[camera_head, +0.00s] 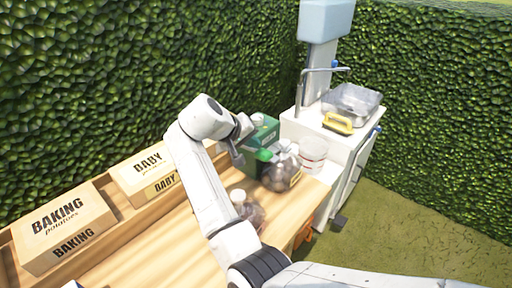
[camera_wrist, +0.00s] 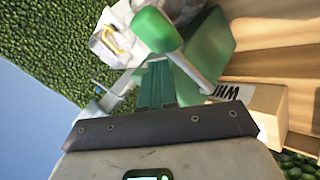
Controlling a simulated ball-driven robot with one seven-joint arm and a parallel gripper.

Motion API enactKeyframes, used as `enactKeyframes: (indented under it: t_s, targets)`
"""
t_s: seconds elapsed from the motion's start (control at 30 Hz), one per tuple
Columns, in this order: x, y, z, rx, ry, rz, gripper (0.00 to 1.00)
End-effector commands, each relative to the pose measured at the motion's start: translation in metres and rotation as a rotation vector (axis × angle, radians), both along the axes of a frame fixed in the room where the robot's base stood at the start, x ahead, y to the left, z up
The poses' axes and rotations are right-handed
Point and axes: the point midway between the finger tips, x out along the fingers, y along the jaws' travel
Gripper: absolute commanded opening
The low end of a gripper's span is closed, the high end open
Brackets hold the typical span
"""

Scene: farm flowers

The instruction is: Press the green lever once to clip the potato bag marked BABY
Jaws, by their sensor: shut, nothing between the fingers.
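The green clipping machine (camera_head: 265,134) stands at the far end of the wooden table. Its rounded green lever end (camera_head: 263,154) sticks out toward the front, and it also shows large in the wrist view (camera_wrist: 157,30). My gripper (camera_head: 238,159) is shut and empty, just left of the lever end, with a small gap seeming to separate them. In the wrist view its teal fingers (camera_wrist: 157,84) are together, pointing at the lever. A clear bag of potatoes (camera_head: 281,174) stands in front of the machine. I cannot read any BABY mark on the bag.
Another bag (camera_head: 247,210) is partly hidden behind my arm. Boxes marked BAKING (camera_head: 62,228) and BABY (camera_head: 147,172) line the table's left side; a box marked WH (camera_wrist: 268,112) shows in the wrist view. A white cart (camera_head: 330,135) with a scale tray stands beyond the table.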

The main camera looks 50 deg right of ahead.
Motion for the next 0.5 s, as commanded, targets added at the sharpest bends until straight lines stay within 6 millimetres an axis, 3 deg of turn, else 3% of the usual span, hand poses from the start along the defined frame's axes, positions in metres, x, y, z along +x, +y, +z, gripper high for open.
enactKeyframes:
  t_s: [0.5]
  targets:
    - [-0.0019,-0.0002,-0.0067,0.001,0.001,-0.001,0.0]
